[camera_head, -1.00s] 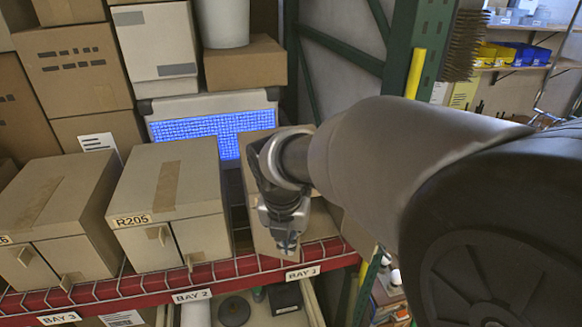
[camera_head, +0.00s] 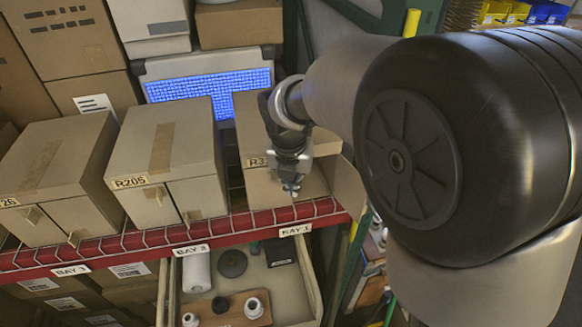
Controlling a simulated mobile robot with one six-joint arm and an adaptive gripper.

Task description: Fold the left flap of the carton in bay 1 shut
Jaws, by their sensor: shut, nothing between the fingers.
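The brown carton in bay 1 (camera_head: 246,120) stands on the red-edged shelf above the BAY 1 label, partly hidden by my arm. Its left flap (camera_head: 261,190) shows as a light panel at the left of the front; it looks near the front plane, but I cannot tell whether it is fully shut. Its right flap (camera_head: 347,187) stands open, jutting out to the right. My gripper (camera_head: 291,191) points down in front of the carton, between the two flaps. It is shut and empty. I cannot tell whether it touches the left flap.
The carton labelled R205 (camera_head: 170,145) stands to the left in bay 2, with another carton (camera_head: 55,165) beyond it in bay 3. A blue-faced grey bin (camera_head: 205,82) is behind. Below the shelf edge (camera_head: 170,236) is an open tray (camera_head: 290,300) with lamp parts.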

